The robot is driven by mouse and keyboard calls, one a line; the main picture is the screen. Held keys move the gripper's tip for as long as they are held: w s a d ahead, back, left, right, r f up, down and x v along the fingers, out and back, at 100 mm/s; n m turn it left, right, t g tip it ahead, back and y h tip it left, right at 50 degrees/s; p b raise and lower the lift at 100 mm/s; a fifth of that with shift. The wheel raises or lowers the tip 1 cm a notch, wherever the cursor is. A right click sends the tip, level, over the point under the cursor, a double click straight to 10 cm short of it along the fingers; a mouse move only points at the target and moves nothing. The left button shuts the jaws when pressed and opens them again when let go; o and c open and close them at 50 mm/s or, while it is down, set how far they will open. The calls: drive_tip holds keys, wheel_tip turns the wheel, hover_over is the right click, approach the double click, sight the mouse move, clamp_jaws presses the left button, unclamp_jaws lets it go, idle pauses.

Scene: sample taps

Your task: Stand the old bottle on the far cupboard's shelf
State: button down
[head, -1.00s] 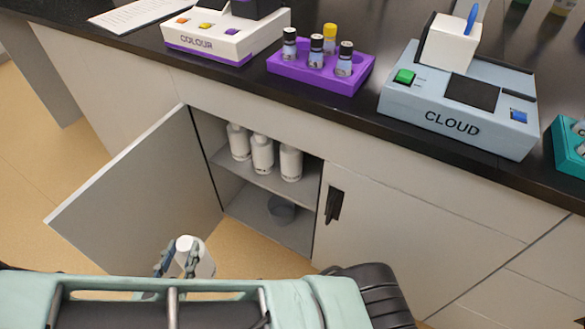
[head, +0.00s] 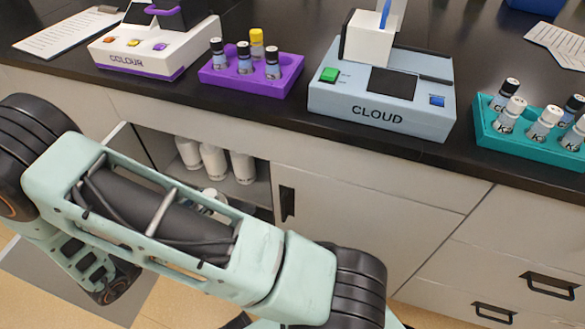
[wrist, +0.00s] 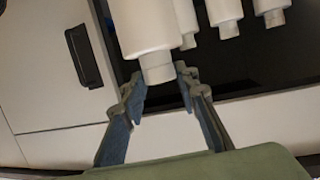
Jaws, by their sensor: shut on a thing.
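My gripper (wrist: 160,76) is shut on the old bottle (wrist: 145,28), a white bottle, with its fingertips at the narrow neck and cap end. In the wrist view the held bottle is in front of several similar white bottles (wrist: 222,14) in the dark cupboard opening. Whether its base touches the shelf is out of frame. In the head view my arm covers most of the gripper; a small white part (head: 214,194) shows just behind the arm, below the shelf bottles (head: 213,161). The cupboard's shelf (head: 262,190) is partly visible.
The open cupboard door is mostly hidden behind my arm. A shut door with a black handle (head: 287,203) is right of the opening. The worktop above holds a colour meter (head: 150,50), purple rack (head: 220,78), cloud meter (head: 400,120) and teal rack (head: 500,140).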

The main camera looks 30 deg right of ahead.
sight(214, 193)
drive_tip(key=d, duration=0.1)
drive_tip(key=w+d+m+g, duration=0.1)
drive_tip(key=d, duration=0.1)
drive_tip(key=shift+d+r+g+h, duration=0.15)
drive_tip(key=shift+d+g+h, duration=0.15)
drive_tip(key=shift+h, duration=0.1)
drive_tip(key=r+b+x, duration=0.1)
drive_tip(key=b+x, duration=0.3)
drive_tip(key=x, duration=1.3)
drive_tip(key=shift+w+d+r+b, duration=0.2)
drive_tip(key=shift+w+d+b, duration=0.15)
drive_tip(key=shift+d, duration=0.15)
drive_tip(key=shift+f, duration=0.2)
drive_tip(key=c, duration=1.5)
unclamp_jaws()
